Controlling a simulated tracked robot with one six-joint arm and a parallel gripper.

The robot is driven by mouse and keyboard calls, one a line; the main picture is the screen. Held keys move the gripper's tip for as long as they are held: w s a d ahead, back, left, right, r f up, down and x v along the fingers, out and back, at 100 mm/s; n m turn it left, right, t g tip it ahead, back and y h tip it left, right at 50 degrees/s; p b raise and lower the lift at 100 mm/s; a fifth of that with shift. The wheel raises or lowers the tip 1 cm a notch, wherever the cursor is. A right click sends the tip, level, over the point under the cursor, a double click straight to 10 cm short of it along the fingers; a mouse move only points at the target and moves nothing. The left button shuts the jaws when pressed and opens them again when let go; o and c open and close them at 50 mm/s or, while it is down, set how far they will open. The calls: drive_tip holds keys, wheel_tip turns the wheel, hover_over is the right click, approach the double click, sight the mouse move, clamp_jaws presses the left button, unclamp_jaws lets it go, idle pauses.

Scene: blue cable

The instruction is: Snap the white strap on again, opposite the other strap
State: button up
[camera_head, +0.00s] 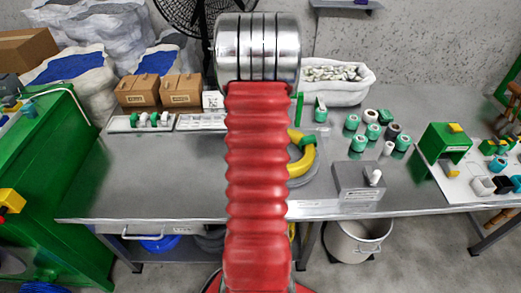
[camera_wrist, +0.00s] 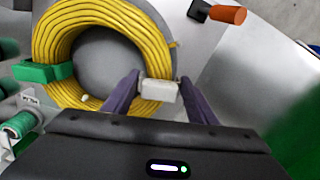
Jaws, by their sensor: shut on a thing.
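A coil of yellow cable (camera_wrist: 62,38) lies on a round grey plate in the wrist view; in the head view my arm hides much of the coil (camera_head: 306,160). A green strap (camera_wrist: 42,72) sits around its left side. The white strap (camera_wrist: 158,91) is a small block at the coil's lower right, nearly across from the green one. My gripper (camera_wrist: 160,80) has its two purple fingers on either side of the white strap and is shut on it. The strap is at the cable, but I cannot tell whether it is closed around it. My arm hides the gripper in the head view.
A tool with an orange handle (camera_wrist: 228,14) lies right of the coil. Several green and white spools (camera_head: 352,121) stand right on the bench. A grey block (camera_head: 357,182) with a white peg stands near the front edge. The bench's left part (camera_head: 130,175) is clear.

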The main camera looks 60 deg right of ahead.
idle(0.5)
drive_tip(key=o, duration=1.3)
drive_tip(key=shift+r, duration=3.45)
drive_tip(key=shift+s+a+f+m, duration=0.3)
drive_tip(key=shift+a+f+m, duration=0.1)
drive_tip(key=shift+a+f, duration=0.25)
drive_tip(key=w+a+r+n+t+h, duration=0.15)
drive_tip(key=w+a+r, duration=0.3)
drive_tip(key=a, duration=0.85)
drive_tip(key=w+a+r+n+y, duration=0.1)
drive_tip(key=w+a+r+n, duration=0.15)
drive_tip(key=a+r, duration=0.7)
drive_tip(key=a+r+n+t, duration=0.2)
drive_tip(key=a+n, duration=0.1)
drive_tip(key=a, duration=0.9)
drive_tip(key=a+r+n+t, duration=0.2)
drive_tip(key=a+n, duration=0.1)
drive_tip(key=a, duration=0.9)
drive_tip(key=shift+s+a, duration=0.3)
drive_tip(key=shift+s, duration=0.05)
